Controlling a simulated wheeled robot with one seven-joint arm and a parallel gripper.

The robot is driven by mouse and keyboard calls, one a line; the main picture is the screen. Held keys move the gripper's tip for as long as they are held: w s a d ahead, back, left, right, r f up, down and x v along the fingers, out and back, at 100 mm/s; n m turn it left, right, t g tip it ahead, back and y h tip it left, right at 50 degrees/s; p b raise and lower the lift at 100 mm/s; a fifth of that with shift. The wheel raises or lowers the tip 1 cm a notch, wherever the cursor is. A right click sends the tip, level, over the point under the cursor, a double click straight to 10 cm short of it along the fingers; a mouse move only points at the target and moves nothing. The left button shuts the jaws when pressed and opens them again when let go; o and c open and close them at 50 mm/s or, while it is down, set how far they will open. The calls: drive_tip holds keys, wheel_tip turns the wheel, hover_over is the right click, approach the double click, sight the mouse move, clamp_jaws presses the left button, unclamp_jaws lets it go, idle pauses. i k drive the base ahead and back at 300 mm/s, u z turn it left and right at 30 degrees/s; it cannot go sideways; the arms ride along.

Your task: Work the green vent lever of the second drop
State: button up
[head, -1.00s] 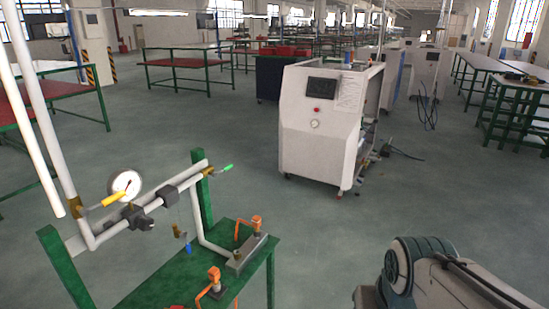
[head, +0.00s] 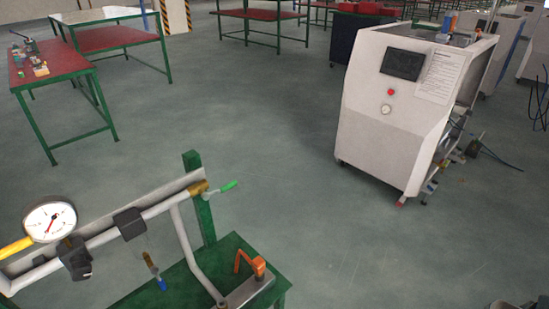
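A green lever (head: 229,186) sticks out to the right from a brass valve (head: 198,188) at the right end of the white pipe (head: 103,236), beside a green post. A round gauge (head: 49,219) and a yellow lever (head: 15,248) sit at the pipe's left end. A blue-tipped lever (head: 161,284) hangs below the pipe. An orange-handled valve (head: 251,262) stands on the metal block at the lower right of the stand. I cannot tell which drop the green lever belongs to. My gripper is not in view.
The pipe rig stands on a green table (head: 233,251). A white machine cabinet (head: 411,110) with a dark screen stands to the right. A red-topped bench (head: 56,64) is at the upper left. The grey floor between them is clear.

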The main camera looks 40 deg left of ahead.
sight(222, 189)
drive_tip(key=u, duration=0.6)
drive_tip(key=i, duration=0.8)
drive_tip(key=u, duration=1.15)
drive_tip(key=i, duration=0.35)
drive_tip(key=u, duration=0.4)
